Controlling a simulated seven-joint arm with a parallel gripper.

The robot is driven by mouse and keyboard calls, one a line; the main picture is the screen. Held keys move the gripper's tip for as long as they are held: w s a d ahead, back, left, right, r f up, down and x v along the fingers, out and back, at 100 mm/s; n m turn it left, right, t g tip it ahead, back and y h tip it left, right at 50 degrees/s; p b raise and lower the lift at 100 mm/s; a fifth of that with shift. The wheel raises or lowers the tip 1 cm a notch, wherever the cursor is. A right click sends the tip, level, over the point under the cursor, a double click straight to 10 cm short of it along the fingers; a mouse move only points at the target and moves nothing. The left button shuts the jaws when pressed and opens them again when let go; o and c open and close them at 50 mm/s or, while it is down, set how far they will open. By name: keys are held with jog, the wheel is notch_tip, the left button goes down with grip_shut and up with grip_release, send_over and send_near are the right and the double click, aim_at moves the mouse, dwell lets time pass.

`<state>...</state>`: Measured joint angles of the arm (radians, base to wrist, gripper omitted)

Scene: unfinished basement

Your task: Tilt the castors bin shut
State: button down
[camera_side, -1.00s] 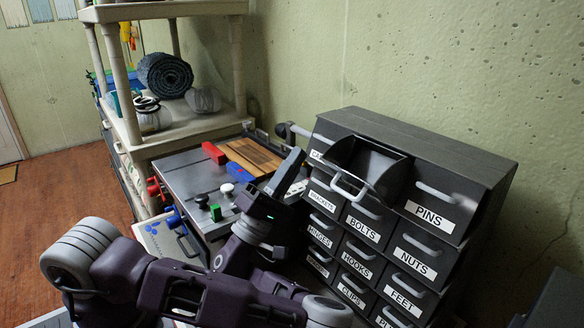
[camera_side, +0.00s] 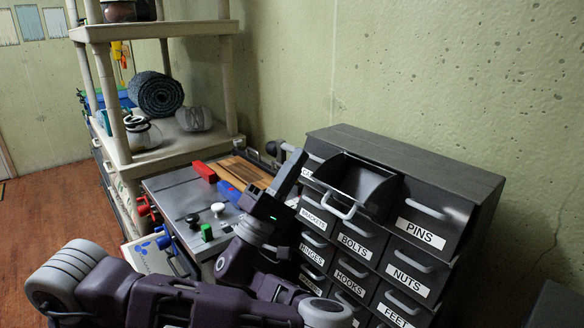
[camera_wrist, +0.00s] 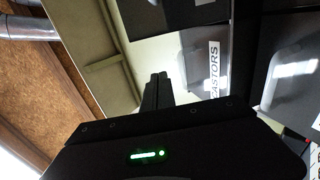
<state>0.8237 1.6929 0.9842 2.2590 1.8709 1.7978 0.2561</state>
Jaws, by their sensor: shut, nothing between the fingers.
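The dark bin cabinet (camera_side: 440,168) stands at the right of the side view. In the top row, the middle bin (camera_side: 362,183) is tilted out, open at the top, its label hidden. The castors bin's label (camera_wrist: 213,68) shows sideways in the wrist view. In the side view, the top-left bin, with a partly hidden label starting "CA", is mostly behind my gripper; I cannot tell its tilt surely. My gripper (camera_side: 298,156) is shut and empty, just left of the top-left bin. Its fingers (camera_wrist: 156,90) appear beside the castors label; contact cannot be told.
A grey-topped bench (camera_side: 185,190) with a wooden board (camera_side: 243,172), red and blue blocks and small knobs lies left of the cabinet. A shelf unit (camera_side: 190,140) with a rolled mat stands behind. The pins bin (camera_side: 425,220) is shut.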

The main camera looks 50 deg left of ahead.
jog(key=shift+w+r, duration=0.3)
jog(key=shift+w, duration=0.2)
jog(key=shift+w+r, duration=0.1)
jog(key=shift+w, duration=0.1)
dwell(0.3)
